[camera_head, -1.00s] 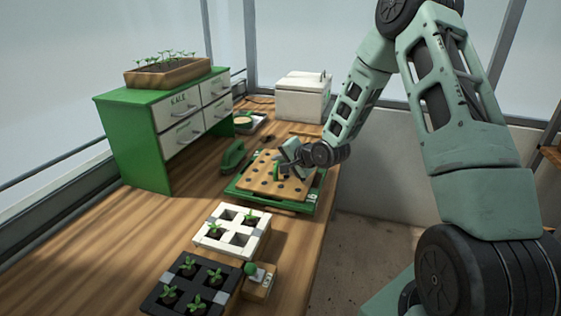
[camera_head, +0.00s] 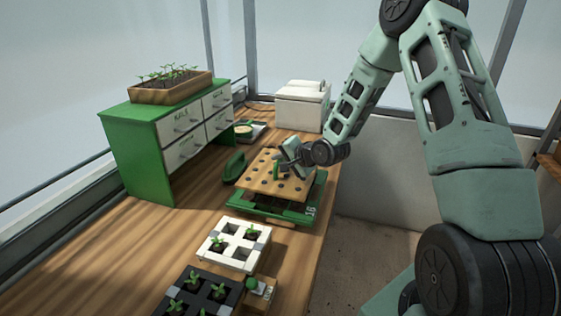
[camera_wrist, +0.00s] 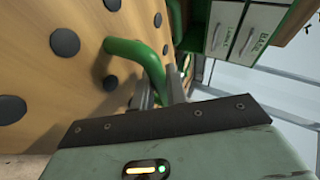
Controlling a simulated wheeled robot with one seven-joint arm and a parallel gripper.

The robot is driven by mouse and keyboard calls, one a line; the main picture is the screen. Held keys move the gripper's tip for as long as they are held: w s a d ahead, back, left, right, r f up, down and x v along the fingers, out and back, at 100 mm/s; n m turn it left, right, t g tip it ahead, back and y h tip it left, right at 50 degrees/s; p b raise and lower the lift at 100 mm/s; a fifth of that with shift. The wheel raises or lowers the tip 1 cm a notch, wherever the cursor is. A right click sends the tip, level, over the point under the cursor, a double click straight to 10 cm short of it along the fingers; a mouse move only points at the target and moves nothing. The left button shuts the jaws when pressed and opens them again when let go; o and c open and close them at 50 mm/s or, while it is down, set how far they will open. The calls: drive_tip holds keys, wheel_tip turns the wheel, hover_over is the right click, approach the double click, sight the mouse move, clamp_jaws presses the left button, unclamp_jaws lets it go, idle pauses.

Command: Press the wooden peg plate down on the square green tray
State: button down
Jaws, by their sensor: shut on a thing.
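The wooden peg plate (camera_head: 258,166), a light brown board with rows of dark round dots, is held above the square green tray (camera_head: 302,219). A dark gap shows between the plate's front edge and the tray's rim. My gripper (camera_head: 281,171) is shut on the plate's green handle, on the plate's top side. In the wrist view the green handle (camera_wrist: 124,47) runs from the plate (camera_wrist: 88,18) to between my gripper's fingers (camera_wrist: 158,90). The plate hides most of the tray's inside.
A white seedling tray (camera_head: 231,262) and a black one (camera_head: 187,290) stand in front, beside a small block with a green knob (camera_head: 252,283). A green tool (camera_head: 234,167) lies left of the plate. A green drawer cabinet (camera_head: 140,158) stands at left, a white box (camera_head: 302,110) behind.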

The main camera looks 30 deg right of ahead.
drive_tip(key=shift+r+p, duration=1.5)
drive_tip(key=shift+r, duration=0.4)
drive_tip(key=shift+f, duration=0.1)
